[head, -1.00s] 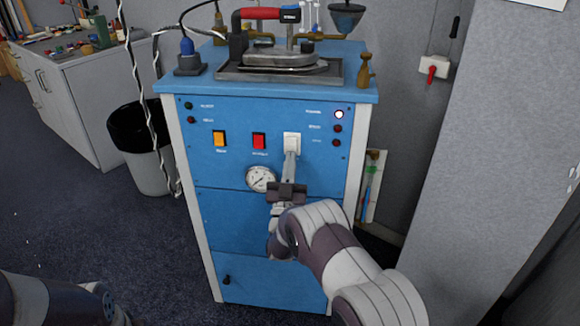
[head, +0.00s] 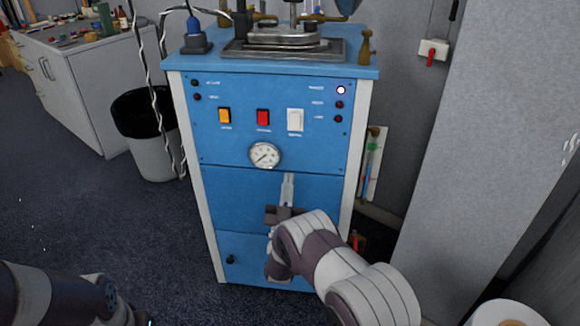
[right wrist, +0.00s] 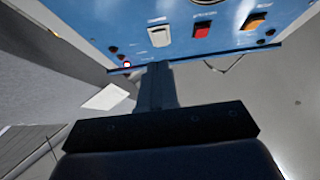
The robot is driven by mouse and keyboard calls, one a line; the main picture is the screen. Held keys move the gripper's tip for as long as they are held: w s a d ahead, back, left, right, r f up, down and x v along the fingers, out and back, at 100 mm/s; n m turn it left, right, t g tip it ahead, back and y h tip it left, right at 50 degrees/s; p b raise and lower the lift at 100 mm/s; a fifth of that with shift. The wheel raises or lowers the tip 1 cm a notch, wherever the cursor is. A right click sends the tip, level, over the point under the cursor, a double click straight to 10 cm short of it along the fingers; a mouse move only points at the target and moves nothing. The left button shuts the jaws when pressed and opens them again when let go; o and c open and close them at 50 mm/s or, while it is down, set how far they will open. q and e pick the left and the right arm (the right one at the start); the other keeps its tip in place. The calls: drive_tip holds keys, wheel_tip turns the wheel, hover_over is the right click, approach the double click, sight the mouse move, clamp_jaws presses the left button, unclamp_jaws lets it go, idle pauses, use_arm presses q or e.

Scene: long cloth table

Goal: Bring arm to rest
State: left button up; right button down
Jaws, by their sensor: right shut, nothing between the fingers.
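My right arm comes in from the lower right in the head view. Its gripper (head: 287,186) is shut and empty, in front of the blue cabinet's (head: 225,185) middle panel, below the white switch (head: 295,119). In the right wrist view the shut fingers (right wrist: 155,85) point toward the cabinet's panel edge, apart from the white switch (right wrist: 159,36). My left arm (head: 60,300) shows at the lower left of the head view; its gripper is out of frame.
The cabinet front also carries an orange switch (head: 224,116), a red switch (head: 263,117) and a round gauge (head: 265,155). A lit lamp (head: 341,90) is at its upper right. A bin (head: 150,155) stands left of the cabinet. A grey wall panel (head: 490,150) stands right.

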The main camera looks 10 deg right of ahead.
drive_tip(key=shift+s+a+f, duration=0.1)
drive_tip(key=shift+s+f, duration=0.15)
drive_tip(key=shift+f, duration=0.2)
